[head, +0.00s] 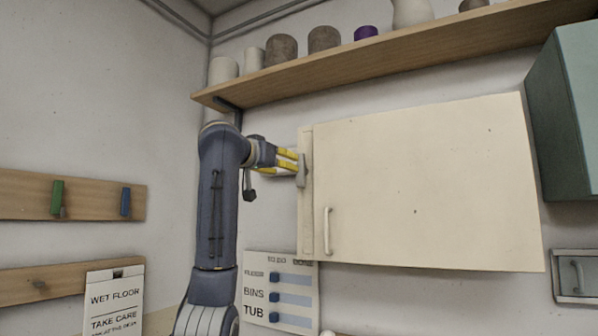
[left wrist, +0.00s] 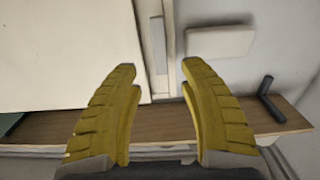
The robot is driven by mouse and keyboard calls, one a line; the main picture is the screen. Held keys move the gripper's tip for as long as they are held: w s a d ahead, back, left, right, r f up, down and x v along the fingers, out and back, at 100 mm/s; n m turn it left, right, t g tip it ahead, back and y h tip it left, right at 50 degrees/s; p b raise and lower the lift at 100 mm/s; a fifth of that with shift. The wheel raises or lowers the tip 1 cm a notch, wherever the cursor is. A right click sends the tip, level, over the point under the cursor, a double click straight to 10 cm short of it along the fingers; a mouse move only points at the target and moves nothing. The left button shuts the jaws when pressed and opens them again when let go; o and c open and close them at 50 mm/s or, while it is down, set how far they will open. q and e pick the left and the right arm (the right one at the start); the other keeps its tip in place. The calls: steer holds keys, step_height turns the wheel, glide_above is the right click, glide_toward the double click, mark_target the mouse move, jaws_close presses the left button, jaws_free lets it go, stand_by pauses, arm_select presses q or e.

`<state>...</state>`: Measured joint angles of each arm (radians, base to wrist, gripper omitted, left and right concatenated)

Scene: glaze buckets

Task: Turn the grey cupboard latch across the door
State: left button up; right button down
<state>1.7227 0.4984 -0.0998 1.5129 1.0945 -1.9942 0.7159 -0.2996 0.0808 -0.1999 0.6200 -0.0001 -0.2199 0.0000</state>
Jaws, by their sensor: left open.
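The cream cupboard (head: 430,185) hangs on the back wall, its door shut, with a pale upright handle (head: 327,231) low on the left. The small grey latch (head: 301,170) stands upright on the narrow frame strip at the left of the door. In the left wrist view the latch (left wrist: 157,45) shows as a grey bar beyond and between my fingertips. My left gripper (head: 288,161) has yellow fingers, spread open, right at the latch. I cannot tell whether either finger touches it. My right gripper is not in view.
A wooden shelf (head: 400,58) with several pots runs above the cupboard and also shows in the left wrist view (left wrist: 155,127). A green cabinet (head: 567,115) hangs at the right. A labelled board (head: 282,291) is below the latch. Peg rails (head: 95,197) are on the left wall.

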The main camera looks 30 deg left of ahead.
mark_target(301, 170)
arm_select(q)
steer(key=w, duration=0.9)
steer(key=shift+w+a, duration=0.3)
jaws_close()
